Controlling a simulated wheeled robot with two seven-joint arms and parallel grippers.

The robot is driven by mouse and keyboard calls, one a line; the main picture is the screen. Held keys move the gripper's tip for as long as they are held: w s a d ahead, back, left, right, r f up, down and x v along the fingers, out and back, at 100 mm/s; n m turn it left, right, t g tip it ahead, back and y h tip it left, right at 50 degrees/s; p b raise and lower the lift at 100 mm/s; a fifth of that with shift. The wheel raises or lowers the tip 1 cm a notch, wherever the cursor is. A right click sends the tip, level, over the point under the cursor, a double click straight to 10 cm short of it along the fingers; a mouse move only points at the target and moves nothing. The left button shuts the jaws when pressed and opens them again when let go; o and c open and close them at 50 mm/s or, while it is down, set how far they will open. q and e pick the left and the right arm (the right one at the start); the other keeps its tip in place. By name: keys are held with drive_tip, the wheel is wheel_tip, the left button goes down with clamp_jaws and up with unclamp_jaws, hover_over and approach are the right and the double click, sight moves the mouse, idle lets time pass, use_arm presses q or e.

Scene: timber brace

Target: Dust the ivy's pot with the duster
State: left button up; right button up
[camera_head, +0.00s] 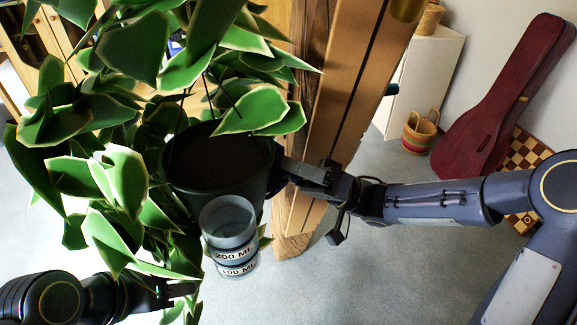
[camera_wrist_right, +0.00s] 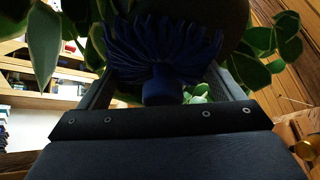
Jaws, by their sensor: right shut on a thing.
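The ivy has large green leaves with pale edges and grows in a dark pot (camera_head: 205,165) in the head view. My right gripper (camera_head: 290,172) is at the right side of the pot. The right wrist view shows the blue duster (camera_wrist_right: 163,55), its strands fanned out against the dark pot (camera_wrist_right: 205,22); its handle is between my right fingers, which are shut on it. In the head view the duster is mostly hidden between gripper and pot. My left gripper (camera_head: 180,291) is at lower left, below the leaves and apart from the pot; its finger gap is unclear.
A clear measuring cup (camera_head: 230,235) marked 200 ML and 100 ML is just in front of the pot; its support is hidden. A thick timber post (camera_head: 335,105) rises behind my right gripper. A red instrument case (camera_head: 490,105), basket (camera_head: 419,133) and chessboard (camera_head: 527,150) stand farther right. Grey floor is open below.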

drive_tip(key=shift+s, duration=0.1)
drive_tip(key=shift+d, duration=0.2)
drive_tip(key=shift+w+d+f, duration=0.2)
drive_tip(key=shift+w+d, duration=0.1)
drive_tip(key=shift+d, duration=0.5)
drive_tip(key=shift+w+d+f, duration=0.15)
drive_tip(key=shift+w+d, duration=0.15)
drive_tip(key=shift+d, duration=0.55)
drive_tip(key=shift+w+d+f, duration=0.2)
drive_tip(key=shift+w+d, duration=0.1)
drive_tip(key=shift+d, duration=0.5)
drive_tip(key=d, duration=0.2)
drive_tip(key=w, duration=0.1)
drive_tip(key=shift+d+f, duration=0.3)
drive_tip(key=shift+d, duration=0.1)
drive_tip(key=shift+a, duration=0.15)
drive_tip(key=shift+s+a+r+p, duration=0.1)
drive_tip(key=shift+s+a+r, duration=0.2)
drive_tip(key=shift+a, duration=0.7)
drive_tip(key=shift+s+a+r+p, duration=0.15)
drive_tip(key=shift+s+a, duration=0.3)
drive_tip(key=shift+a, duration=0.5)
drive_tip(key=shift+s+a+r+p, duration=0.1)
drive_tip(key=shift+s+a+r, duration=0.2)
drive_tip(key=shift+a, duration=0.7)
drive_tip(key=shift+s+a+r, duration=0.1)
drive_tip(key=shift+s+a, duration=0.2)
drive_tip(key=shift+a, duration=0.6)
